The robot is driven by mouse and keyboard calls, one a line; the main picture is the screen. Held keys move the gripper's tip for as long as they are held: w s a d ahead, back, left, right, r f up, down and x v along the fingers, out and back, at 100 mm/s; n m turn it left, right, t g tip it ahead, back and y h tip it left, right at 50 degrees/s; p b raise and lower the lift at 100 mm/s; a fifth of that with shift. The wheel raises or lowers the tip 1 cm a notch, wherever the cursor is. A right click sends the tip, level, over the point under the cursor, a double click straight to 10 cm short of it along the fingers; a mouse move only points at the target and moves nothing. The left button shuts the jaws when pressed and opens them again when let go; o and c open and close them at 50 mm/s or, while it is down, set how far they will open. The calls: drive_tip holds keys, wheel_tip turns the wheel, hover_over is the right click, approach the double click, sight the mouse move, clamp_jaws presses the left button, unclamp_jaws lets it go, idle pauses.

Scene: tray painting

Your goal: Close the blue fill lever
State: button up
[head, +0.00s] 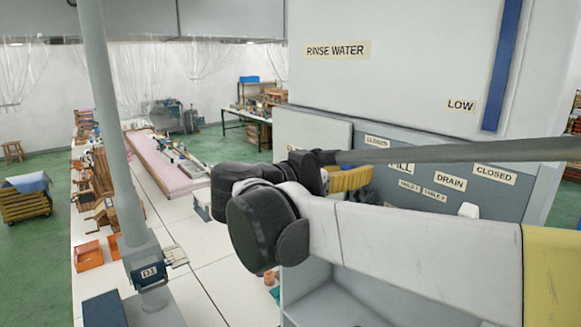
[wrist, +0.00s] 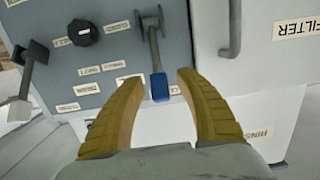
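The blue fill lever (wrist: 159,88) shows in the wrist view as a grey shaft with a blue grip, running down the picture from its mount on the grey valve panel (wrist: 110,48). Its grip lies between the two yellow-brown fingers of my gripper (wrist: 160,78), which stand wide apart. I see a gap on each side of the grip, wider on the left. In the head view my gripper (head: 350,179) shows partly behind my arm, in front of the panel.
A second lever with a white grip (wrist: 19,111) and a black knob (wrist: 83,32) are left of the fill lever in the wrist view, among upside-down labels. A grey handle (wrist: 234,30) is on the right. A long white table (head: 205,262) stands left of the panel.

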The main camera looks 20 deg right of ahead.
drive_tip(key=shift+a, duration=0.15)
drive_tip(key=v, duration=1.1)
drive_tip(key=shift+s+a, duration=0.15)
drive_tip(key=shift+a, duration=0.2)
